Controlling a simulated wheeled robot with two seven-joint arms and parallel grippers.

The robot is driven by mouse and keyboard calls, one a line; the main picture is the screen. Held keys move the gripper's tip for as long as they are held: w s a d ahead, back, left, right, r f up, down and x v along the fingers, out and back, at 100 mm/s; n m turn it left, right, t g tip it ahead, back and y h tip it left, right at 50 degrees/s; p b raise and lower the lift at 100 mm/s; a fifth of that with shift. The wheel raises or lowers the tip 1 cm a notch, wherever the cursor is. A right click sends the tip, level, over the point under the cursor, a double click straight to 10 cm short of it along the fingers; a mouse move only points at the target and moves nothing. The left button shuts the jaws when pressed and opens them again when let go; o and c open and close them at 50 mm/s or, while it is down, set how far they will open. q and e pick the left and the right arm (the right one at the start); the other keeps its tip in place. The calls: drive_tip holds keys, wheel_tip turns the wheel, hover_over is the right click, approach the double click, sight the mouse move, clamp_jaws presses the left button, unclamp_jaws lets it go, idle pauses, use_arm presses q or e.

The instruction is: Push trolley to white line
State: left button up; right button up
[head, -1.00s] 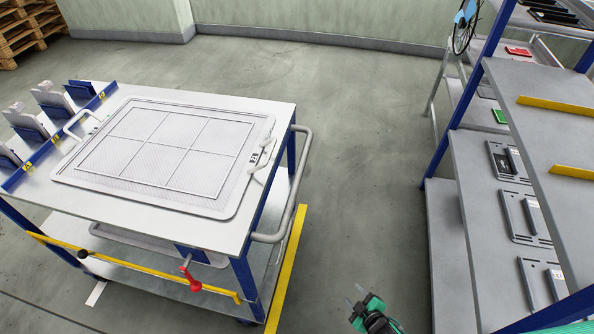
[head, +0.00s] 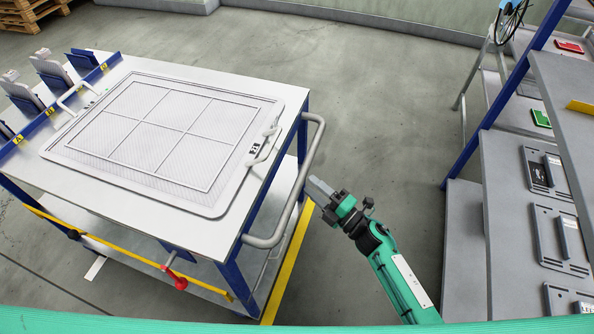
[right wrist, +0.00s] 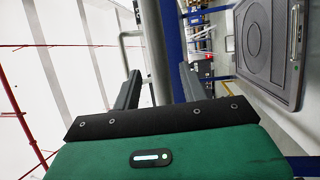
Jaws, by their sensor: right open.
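The trolley (head: 222,240) has a grey top, blue frame and lower shelf. It stands at the left in the head view, with a curved grey push handle (head: 290,205) on its right end. A short white line (head: 96,268) shows on the floor by its near left side. My right gripper (head: 319,188) is open just right of the handle. In the right wrist view its fingers (right wrist: 157,92) are apart, with a grey bar (right wrist: 153,40) beyond and between them. I cannot tell whether they touch the handle. My left gripper is not in view.
A framed mesh tray (head: 215,207) lies on the trolley top. A yellow floor line (head: 289,262) runs along its right end. A shelf rack (head: 505,215) with devices stands at the right. Open floor (head: 385,110) lies between trolley and rack. Wooden pallets (head: 22,12) are at the back left.

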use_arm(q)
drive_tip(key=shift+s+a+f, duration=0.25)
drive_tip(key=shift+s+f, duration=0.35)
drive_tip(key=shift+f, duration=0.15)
use_arm(e)
drive_tip(key=x, duration=0.6)
drive_tip(key=shift+w+a, duration=0.2)
drive_tip(key=shift+a, duration=0.1)
clamp_jaws()
